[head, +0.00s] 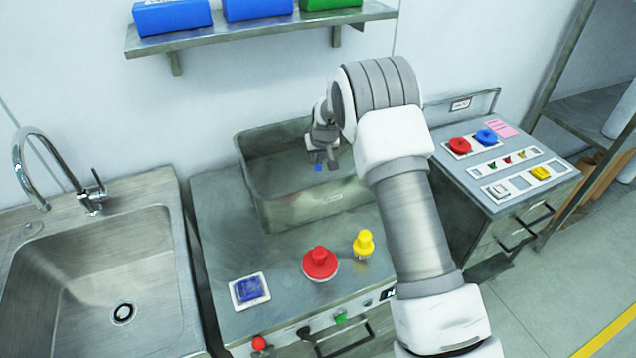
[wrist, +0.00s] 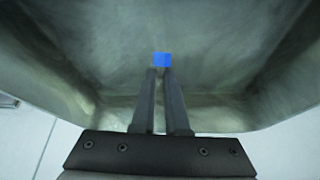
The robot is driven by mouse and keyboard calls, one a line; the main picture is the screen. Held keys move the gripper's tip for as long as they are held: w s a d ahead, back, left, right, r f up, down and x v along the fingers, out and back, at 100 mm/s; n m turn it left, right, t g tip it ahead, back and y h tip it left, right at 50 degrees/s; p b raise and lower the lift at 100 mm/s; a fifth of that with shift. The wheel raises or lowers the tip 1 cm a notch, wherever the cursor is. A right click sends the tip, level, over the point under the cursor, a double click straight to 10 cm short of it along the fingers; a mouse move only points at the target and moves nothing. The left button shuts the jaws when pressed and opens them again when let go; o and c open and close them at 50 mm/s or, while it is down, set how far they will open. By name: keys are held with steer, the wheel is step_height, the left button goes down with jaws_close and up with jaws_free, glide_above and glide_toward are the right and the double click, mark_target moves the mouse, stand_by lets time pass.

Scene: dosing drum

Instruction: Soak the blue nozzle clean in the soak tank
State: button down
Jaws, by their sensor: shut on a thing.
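The blue nozzle (head: 318,167) is a small blue piece at the tips of my gripper (head: 326,163). It also shows in the wrist view (wrist: 161,59), where the two dark fingers (wrist: 160,72) are shut on it. My gripper points down inside the soak tank (head: 253,190), an open grey metal basin on the steel counter. In the wrist view the tank's walls and floor (wrist: 215,35) surround the nozzle. I cannot tell whether the nozzle touches the floor or how much liquid is in the tank. My arm hides the tank's right end.
A red knob (head: 320,263), a yellow knob (head: 364,243) and a blue square on a white plate (head: 249,290) stand in front of the tank. A sink (head: 60,270) is at left. A side cabinet (head: 470,180) holds red, blue and yellow parts. A shelf (head: 260,33) hangs above.

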mark_target(318, 162)
step_height(318, 162, up, 10)
steer(key=p, duration=0.3)
steer(key=shift+p, duration=0.35)
stand_by(0.3)
steer(key=shift+r, duration=0.1)
stand_by(1.9)
step_height(318, 162, up, 4)
steer(key=shift+f+p, duration=0.1)
steer(key=shift+p, duration=0.65)
